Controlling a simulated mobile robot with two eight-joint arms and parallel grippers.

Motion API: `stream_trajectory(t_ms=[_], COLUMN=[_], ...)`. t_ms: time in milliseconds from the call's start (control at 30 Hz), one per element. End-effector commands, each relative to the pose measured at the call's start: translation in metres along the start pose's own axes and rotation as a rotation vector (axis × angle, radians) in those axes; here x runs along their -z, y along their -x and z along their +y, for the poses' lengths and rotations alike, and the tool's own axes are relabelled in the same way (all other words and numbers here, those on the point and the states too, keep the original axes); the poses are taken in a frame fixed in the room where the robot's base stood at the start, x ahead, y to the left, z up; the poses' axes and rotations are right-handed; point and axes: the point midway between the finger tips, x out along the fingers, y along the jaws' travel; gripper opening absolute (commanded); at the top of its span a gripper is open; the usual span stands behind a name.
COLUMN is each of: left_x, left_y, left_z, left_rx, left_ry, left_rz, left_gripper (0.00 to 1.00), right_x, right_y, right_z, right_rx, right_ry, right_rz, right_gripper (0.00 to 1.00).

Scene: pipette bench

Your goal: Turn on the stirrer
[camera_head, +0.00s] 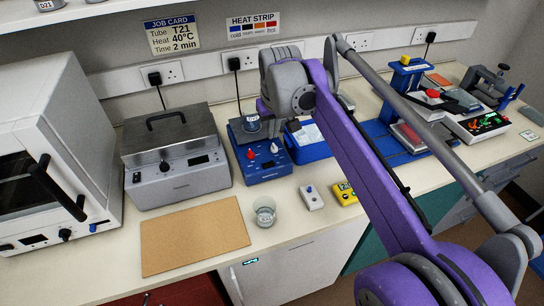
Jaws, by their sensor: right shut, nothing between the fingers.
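The stirrer appears to be the blue unit (262,174) on the bench, with a red knob (274,147), a pale knob (251,154) and a small display on its front. A small labelled vessel (251,123) stands on its top plate. My right gripper (270,118) is at the end of the purple arm, above the back of the blue unit. It is shut and empty; its fingertips are mostly hidden, so I cannot tell whether they touch anything. My left gripper is out of view.
A grey lidded bath (178,187) stands left of the blue unit, with a white oven (45,130) beyond.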

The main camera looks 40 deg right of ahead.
Motion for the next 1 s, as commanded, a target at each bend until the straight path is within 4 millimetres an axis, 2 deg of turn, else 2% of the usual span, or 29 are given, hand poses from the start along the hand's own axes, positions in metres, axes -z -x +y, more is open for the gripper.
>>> stream_trajectory(t_ms=[400,600,800,1000], left_x=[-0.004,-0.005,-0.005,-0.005], left_y=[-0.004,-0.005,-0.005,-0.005], left_z=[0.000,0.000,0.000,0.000], left_rx=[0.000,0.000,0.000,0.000], left_ry=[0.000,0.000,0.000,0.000], left_rz=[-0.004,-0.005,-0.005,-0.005], left_gripper=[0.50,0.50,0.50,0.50], right_x=[0.000,-0.007,-0.011,-0.012], right_y=[-0.084,-0.115,-0.129,-0.131], right_z=[0.000,0.002,0.003,0.003], right_rx=[0.000,0.000,0.000,0.000], right_ry=[0.000,0.000,0.000,0.000], right_rz=[0.000,0.000,0.000,0.000], right_gripper=[0.00,0.00,0.00,0.00])
